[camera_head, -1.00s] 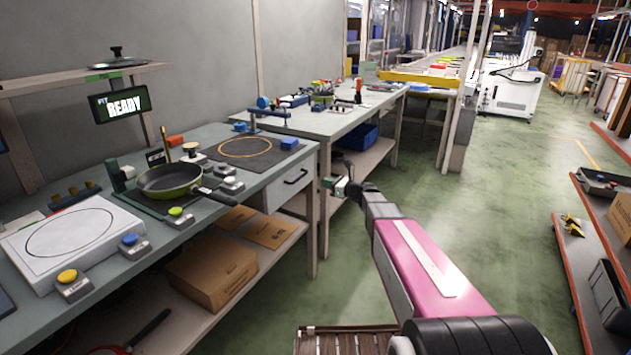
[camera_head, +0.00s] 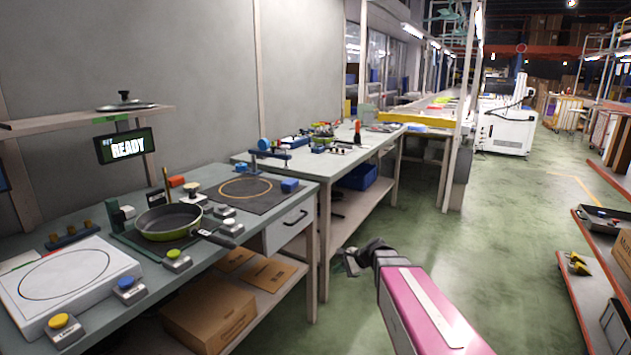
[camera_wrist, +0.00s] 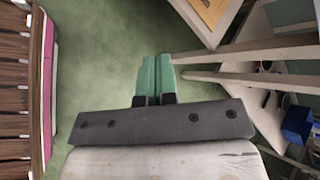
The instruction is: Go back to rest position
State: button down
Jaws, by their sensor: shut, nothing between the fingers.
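My gripper (camera_head: 350,262) hangs over the green floor in the aisle, right of the near workbench, at the end of my pink arm. In the wrist view its two green fingers (camera_wrist: 154,76) are together with nothing between them. A green-rimmed frying pan (camera_head: 168,221) sits on the near workbench (camera_head: 215,263), well apart from the gripper.
A pan lid (camera_head: 125,104) lies on the shelf above the bench. A cardboard box (camera_head: 208,315) is on the lower shelf. A blue bin (camera_head: 357,177) is under the farther bench. A red-edged rack (camera_head: 590,300) stands at right. The aisle floor (camera_head: 500,240) is clear.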

jog(key=s+d+f+n+g+h, duration=0.1)
jog(key=s+d+f+n+h, duration=0.1)
jog(key=s+d+n+h, duration=0.2)
jog(key=s+d+f+n+g+h, duration=0.2)
jog(key=s+d+n+h, duration=0.3)
jog(key=s+n, duration=0.3)
jog(key=s+d, duration=0.1)
jog(key=s, duration=0.2)
jog(key=shift+h, duration=0.3)
